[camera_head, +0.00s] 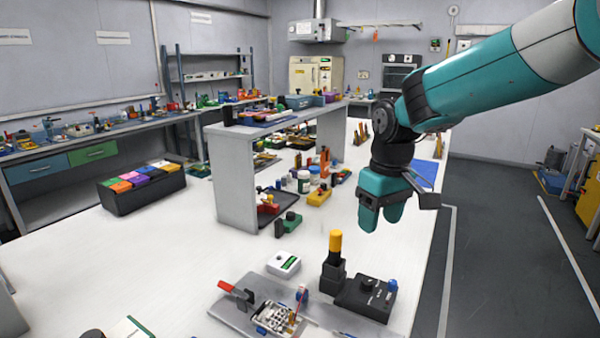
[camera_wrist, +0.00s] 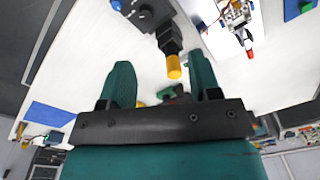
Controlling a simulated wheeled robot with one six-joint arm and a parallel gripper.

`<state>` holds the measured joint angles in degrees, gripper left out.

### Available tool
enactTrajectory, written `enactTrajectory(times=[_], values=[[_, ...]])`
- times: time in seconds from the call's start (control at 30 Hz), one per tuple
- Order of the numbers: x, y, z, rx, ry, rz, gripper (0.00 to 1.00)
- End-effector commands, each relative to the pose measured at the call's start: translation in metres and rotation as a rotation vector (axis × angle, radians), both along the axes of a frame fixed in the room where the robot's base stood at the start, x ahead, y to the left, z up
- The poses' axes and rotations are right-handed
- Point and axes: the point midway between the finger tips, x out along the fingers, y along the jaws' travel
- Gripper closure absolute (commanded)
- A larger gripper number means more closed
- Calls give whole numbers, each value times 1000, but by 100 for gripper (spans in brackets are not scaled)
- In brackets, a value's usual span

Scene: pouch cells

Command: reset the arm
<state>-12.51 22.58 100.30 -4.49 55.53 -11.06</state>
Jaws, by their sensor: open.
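My arm comes in from the upper right in the head view, teal with dark joints. My gripper (camera_head: 383,215) hangs above the right part of the white table, clear of everything below it. In the wrist view the two teal fingers of my gripper (camera_wrist: 163,85) stand apart with nothing held between them. Beyond the fingertips a yellow-topped tool in a black holder (camera_wrist: 173,66) shows near the middle. The same yellow-topped tool (camera_head: 335,243) stands upright in the head view, below and left of my gripper.
A black box with a knob (camera_head: 366,297) and a metal fixture with a red-handled clamp (camera_head: 250,305) lie at the front. A grey shelf (camera_head: 237,170) stands on the table (camera_head: 160,255), left of my gripper. A black bin with coloured packs (camera_head: 145,195) is farther left.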

Motion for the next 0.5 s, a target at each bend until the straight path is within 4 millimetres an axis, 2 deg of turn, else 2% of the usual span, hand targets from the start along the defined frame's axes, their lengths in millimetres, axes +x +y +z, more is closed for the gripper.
enactTrajectory(times=[0.03, 0.1, 0.2, 0.3, 0.4, 0.5], values=[[-25, 4, 14, 25, -10, 18, 43], [-66, 11, 26, 70, -19, 46, 43], [-127, 20, 37, 141, -26, 82, 43], [-183, 27, 40, 207, -27, 108, 43], [-227, 31, 38, 261, -23, 127, 43], [-255, 34, 35, 297, -19, 137, 43]])
